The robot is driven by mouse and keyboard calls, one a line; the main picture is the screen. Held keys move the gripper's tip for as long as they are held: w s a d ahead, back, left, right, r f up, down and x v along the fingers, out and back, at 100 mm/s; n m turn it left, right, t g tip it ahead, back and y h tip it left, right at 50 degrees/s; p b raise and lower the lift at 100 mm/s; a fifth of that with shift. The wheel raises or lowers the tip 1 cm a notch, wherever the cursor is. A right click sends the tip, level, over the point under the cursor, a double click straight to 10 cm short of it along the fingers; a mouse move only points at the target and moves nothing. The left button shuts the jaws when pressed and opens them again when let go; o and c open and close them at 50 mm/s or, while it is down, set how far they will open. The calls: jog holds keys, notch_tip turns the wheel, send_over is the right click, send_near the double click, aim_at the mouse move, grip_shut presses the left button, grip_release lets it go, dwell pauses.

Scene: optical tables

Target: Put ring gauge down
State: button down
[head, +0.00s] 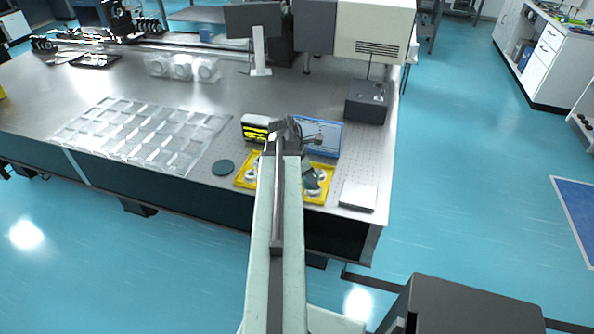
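My arm reaches forward over the near right edge of the optical table. My gripper (288,130) is small and dark at the arm's far end, in front of a blue-framed case. I cannot make out its fingers, or whether anything is between them. A yellow tray (240,182) lies on the table below my arm, and the arm hides its middle. Pale, round, ring-like pieces (313,190) show in the tray on both sides of the arm. I cannot tell which, if any, is the ring gauge. A dark piece is partly visible above the tray's right side.
A dark round disc (223,167) lies left of the tray, and a white flat block (358,196) lies right of it. A black-and-yellow box (255,127) and the blue-framed case (322,136) stand behind. A clear compartment tray (145,135) covers the left. A dark box (367,101) stands behind right.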

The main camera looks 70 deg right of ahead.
jog(key=w+d, duration=0.2)
jog(key=d, duration=0.1)
jog(key=w+d, duration=0.3)
jog(key=d, duration=0.1)
jog(key=w+d+f+b, duration=0.1)
jog(key=w+d, duration=0.2)
jog(key=shift+d+f, duration=0.1)
jog(key=shift+d, duration=0.25)
jog(key=f+b, duration=0.4)
jog(key=shift+w+d, duration=0.15)
jog(key=shift+d, duration=0.15)
jog(key=shift+r, duration=0.2)
jog(key=shift+f, duration=0.25)
jog(key=c, duration=0.7)
grip_release()
jog(key=shift+r, duration=0.1)
jog(key=shift+o, duration=0.2)
jog(key=p+v, duration=1.1)
jog(key=v, duration=0.1)
jog(key=shift+r, duration=0.2)
